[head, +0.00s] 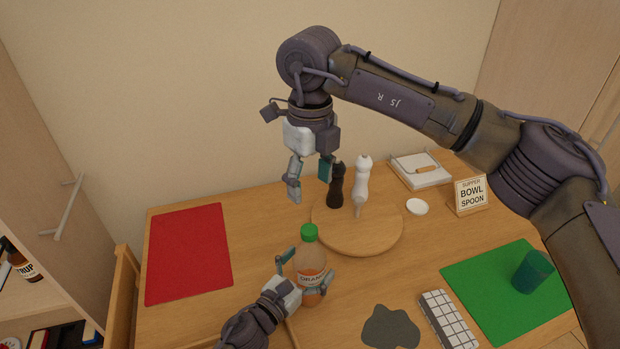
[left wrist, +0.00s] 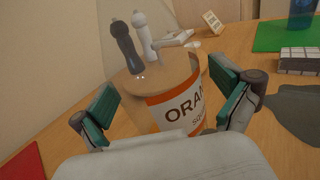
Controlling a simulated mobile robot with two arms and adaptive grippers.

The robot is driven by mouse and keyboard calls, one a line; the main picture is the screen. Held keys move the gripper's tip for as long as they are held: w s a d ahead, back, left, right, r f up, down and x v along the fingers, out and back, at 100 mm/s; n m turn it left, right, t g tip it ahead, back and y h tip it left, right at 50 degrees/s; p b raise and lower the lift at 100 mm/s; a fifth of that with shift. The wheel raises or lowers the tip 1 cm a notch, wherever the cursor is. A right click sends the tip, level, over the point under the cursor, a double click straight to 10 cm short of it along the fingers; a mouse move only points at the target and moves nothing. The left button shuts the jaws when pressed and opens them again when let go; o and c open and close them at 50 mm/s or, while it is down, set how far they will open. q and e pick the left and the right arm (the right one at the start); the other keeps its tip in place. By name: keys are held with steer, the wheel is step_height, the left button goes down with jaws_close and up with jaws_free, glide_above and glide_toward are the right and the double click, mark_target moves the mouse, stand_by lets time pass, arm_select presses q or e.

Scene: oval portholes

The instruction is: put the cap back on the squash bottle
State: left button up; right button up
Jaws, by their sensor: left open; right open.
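My left gripper (head: 305,272) is open, with one finger on each side of the bottle. In the left wrist view, the bottle's label (left wrist: 185,112) is between the open fingers, apart from the left finger; contact on the right is unclear. My right gripper (head: 309,182) is open and empty, pointing down above and behind the bottle.
A round wooden board (head: 380,240) behind the bottle holds a black mill (head: 336,188) and a white mill (head: 361,185). A dark grey patch (head: 390,328) lies in front.

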arm_select(q)
steer(key=v, duration=1.2)
